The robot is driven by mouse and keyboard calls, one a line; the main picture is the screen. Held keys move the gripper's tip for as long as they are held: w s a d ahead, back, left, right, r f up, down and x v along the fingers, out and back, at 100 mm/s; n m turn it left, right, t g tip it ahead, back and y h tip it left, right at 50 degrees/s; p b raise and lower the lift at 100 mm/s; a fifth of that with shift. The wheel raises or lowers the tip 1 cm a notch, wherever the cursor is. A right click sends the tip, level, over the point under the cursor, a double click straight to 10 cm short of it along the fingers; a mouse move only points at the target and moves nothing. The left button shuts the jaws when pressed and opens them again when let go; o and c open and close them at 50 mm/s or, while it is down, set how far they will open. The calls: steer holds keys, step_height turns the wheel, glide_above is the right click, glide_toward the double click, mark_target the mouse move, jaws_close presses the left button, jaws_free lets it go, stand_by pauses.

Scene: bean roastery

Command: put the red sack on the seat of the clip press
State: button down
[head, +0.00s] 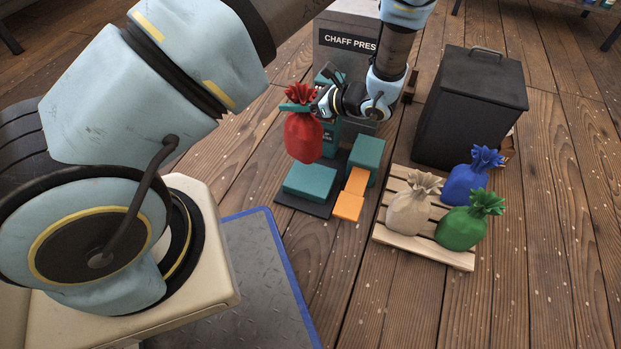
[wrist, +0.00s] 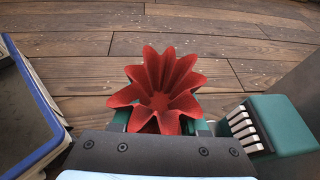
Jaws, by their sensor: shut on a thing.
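My gripper (head: 302,106) is shut on the gathered neck of the red sack (head: 304,138), which hangs upright below it. In the wrist view the sack's frilled top (wrist: 160,95) fills the middle, with a teal finger on each side. The teal seat of the clip press (head: 309,182) lies on a dark base, just below the sack in the head view. The sack looks apart from the seat; the exact gap is hard to tell. A teal upright stands behind the sack, partly hidden by it and my gripper.
An orange stepped piece (head: 351,196) and a teal block (head: 366,157) stand right of the seat. A pallet (head: 424,250) holds beige (head: 413,205), blue (head: 472,175) and green (head: 468,222) sacks. A black bin (head: 468,110) stands behind; the grey chaff press (head: 345,50) is at the back.

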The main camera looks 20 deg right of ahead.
mark_target(303, 134)
steer(key=shift+s+d+f, duration=0.35)
steer(key=shift+s+d, duration=0.2)
steer(key=shift+d, duration=0.15)
steer(key=shift+f, duration=0.35)
steer(key=shift+f+b, duration=2.2)
steer(key=shift+f, duration=2.5)
steer(key=shift+c, duration=2.2)
jaws_free()
steer(key=shift+s+f, duration=0.1)
steer(key=shift+s+d+r, duration=0.1)
steer(key=shift+d+r, duration=0.05)
steer(key=shift+r, duration=0.1)
steer(key=p+v, duration=0.3)
steer(key=v, duration=0.8)
steer(key=shift+s+d, duration=0.15)
steer(key=shift+s, duration=0.15)
